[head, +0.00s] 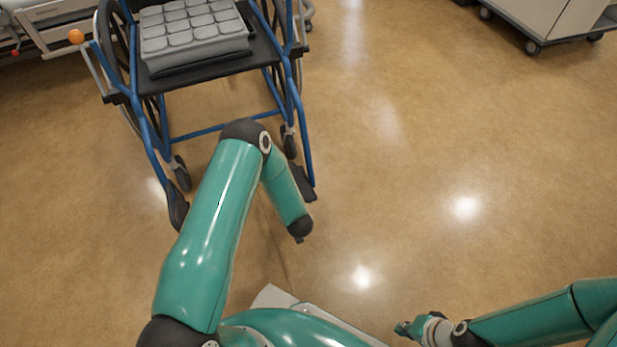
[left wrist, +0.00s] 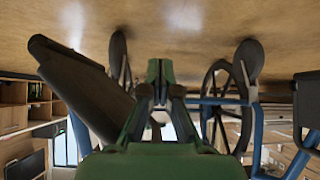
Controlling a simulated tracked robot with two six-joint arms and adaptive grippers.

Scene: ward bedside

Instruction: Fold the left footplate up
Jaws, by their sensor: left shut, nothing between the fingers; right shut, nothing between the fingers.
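The wheelchair (head: 215,129) has a blue frame and faces me at the upper left of the head view. Its left footplate (head: 304,183) is a dark plate at the foot of the frame tube on the picture's right, just beyond my left forearm. In the upside-down left wrist view that footplate (left wrist: 72,75) looms large and slanted on the left. My left gripper (left wrist: 160,78) is shut and empty there, close beside the plate; I cannot tell if they touch. The head view does not show its fingers clearly. My right gripper (head: 406,328) is shut and empty over the floor, far from the chair.
The other footplate (head: 177,207) is at the picture's left. A grey cushion (head: 195,32) lies on the seat. A bed (head: 55,28) stands at the upper left and a wheeled cabinet (head: 545,20) at the upper right. The floor (head: 430,140) between is clear.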

